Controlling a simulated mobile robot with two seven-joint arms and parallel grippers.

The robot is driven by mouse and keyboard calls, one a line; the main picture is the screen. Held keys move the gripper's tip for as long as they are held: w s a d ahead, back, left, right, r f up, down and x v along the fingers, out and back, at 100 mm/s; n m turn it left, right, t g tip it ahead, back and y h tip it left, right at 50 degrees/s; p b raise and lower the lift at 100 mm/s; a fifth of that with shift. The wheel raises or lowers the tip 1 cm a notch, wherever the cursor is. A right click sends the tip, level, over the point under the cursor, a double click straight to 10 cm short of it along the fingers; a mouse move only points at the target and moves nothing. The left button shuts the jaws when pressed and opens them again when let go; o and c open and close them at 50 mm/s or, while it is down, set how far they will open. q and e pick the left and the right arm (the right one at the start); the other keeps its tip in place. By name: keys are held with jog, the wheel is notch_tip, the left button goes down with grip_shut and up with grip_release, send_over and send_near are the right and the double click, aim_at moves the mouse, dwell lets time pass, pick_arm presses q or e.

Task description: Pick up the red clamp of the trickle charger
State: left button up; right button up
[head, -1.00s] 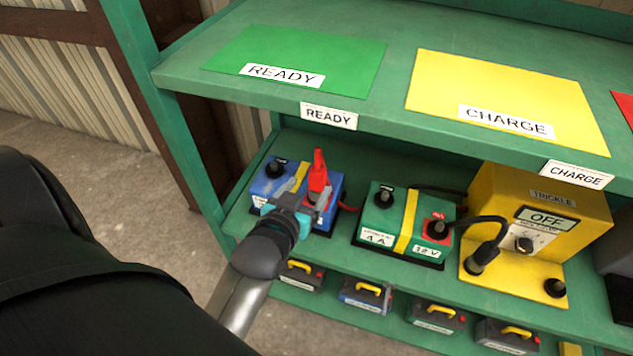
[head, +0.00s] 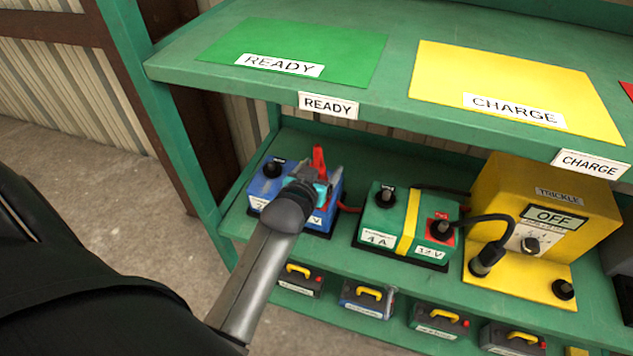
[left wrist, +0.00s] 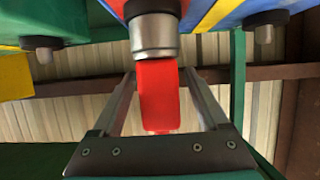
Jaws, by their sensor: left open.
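The red clamp (head: 318,158) is on the right post of the blue battery (head: 267,188) on the lower shelf, and a red cable runs from there to the right. In the left wrist view the red clamp (left wrist: 158,95) lies between the two fingers of my left gripper (left wrist: 158,85), with a gap on each side. My left gripper (head: 316,180) is open and hides part of the clamp and battery in the head view. The yellow trickle charger (head: 545,205) stands at the right of the shelf, its panel reading OFF. My right gripper is not in view.
A green battery (head: 398,225) stands between the blue battery and the charger. A black cable (head: 490,218) arcs onto the charger. A green upright (head: 165,125) is at the left. Several batteries (head: 368,296) sit below.

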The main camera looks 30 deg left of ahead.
pick_arm(q)
grip_shut()
dwell(0.7)
